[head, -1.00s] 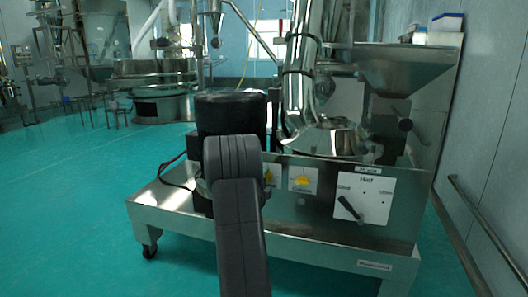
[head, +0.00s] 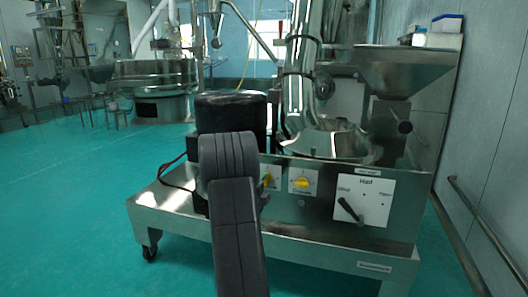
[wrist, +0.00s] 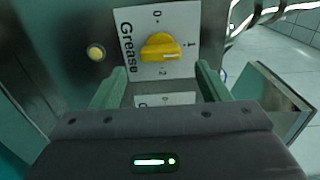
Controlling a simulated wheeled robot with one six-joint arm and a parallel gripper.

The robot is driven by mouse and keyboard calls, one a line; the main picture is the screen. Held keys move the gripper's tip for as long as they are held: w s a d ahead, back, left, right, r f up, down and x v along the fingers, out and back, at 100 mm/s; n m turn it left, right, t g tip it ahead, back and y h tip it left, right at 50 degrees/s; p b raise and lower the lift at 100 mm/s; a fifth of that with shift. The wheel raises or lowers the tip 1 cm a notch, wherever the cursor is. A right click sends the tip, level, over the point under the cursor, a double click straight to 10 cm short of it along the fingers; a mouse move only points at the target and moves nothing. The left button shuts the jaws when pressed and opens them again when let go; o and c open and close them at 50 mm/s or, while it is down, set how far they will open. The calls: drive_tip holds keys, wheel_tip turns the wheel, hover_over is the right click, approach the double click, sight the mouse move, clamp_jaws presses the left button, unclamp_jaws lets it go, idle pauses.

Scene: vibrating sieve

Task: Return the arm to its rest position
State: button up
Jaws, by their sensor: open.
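My gripper (wrist: 158,82) shows in the wrist view with two green fingers spread apart and nothing between them. A yellow knob (wrist: 161,47) on a white plate marked "Grease" lies ahead of the fingers, and I see no contact with it. In the head view my dark arm (head: 235,220) reaches up toward the machine's front panel, and the gripper is hidden behind it. A yellow knob (head: 267,181) shows partly at the arm's right edge, with another yellow knob (head: 302,183) to its right.
The steel machine (head: 290,225) stands on a wheeled frame close ahead. A white "Hast" plate (head: 377,200) with a black lever is on its right. A wall with a rail (head: 485,225) bounds the right. Open green floor (head: 60,200) lies to the left.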

sight(265, 180)
drive_tip(key=p+v, duration=0.2)
drive_tip(key=v, duration=0.8)
drive_tip(key=b+x, duration=0.3)
drive_tip(key=x, duration=1.1)
drive_tip(key=shift+w+d, duration=0.1)
drive_tip(key=shift+w, duration=0.1)
drive_tip(key=shift+w+n, duration=0.1)
drive_tip(key=shift+n, duration=0.2)
drive_tip(key=n, duration=0.4)
drive_tip(key=shift+r, duration=0.2)
drive_tip(key=n+p, duration=0.2)
drive_tip(key=n, duration=0.1)
drive_tip(key=n+p, duration=0.1)
drive_tip(key=p, duration=0.1)
drive_tip(key=shift+r, duration=0.3)
drive_tip(key=n+p, duration=0.5)
drive_tip(key=shift+a, duration=0.2)
drive_tip(key=shift+a+f+n+p, duration=0.1)
drive_tip(key=shift+n+p, duration=2)
drive_tip(key=shift+p, duration=0.25)
